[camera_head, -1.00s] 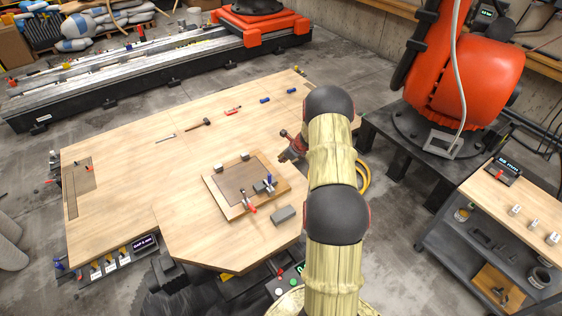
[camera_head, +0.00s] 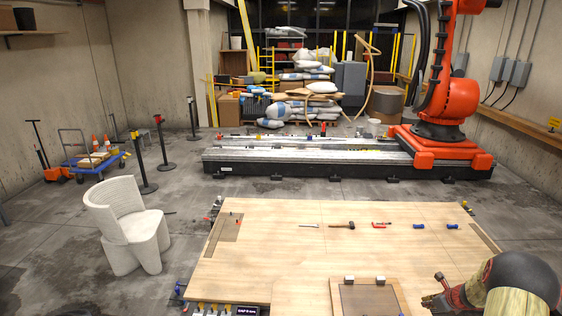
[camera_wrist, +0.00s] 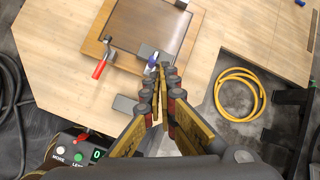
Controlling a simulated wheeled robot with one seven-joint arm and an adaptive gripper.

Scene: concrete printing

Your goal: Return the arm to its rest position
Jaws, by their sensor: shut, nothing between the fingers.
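My gripper (camera_wrist: 163,70) is shut and empty, its two fingers together in the wrist view. They point over the near part of the wooden table (camera_wrist: 60,60), in front of a framed panel (camera_wrist: 150,28) with clamps. In the head view my gripper (camera_head: 440,291) shows at the lower right, beside the panel's wooden frame (camera_head: 336,297), partly cut off by my arm. My arm (camera_head: 518,285) has a dark rounded joint and a pale yellow sleeve. Most of the arm is out of the picture.
A red-handled clamp (camera_wrist: 101,66), a blue-handled clamp (camera_wrist: 152,60) and a grey block (camera_wrist: 125,104) lie near my fingers. A yellow hose (camera_wrist: 239,73) coils on the floor. A hammer (camera_head: 342,226) lies farther back. An orange robot arm (camera_head: 450,93) stands beyond.

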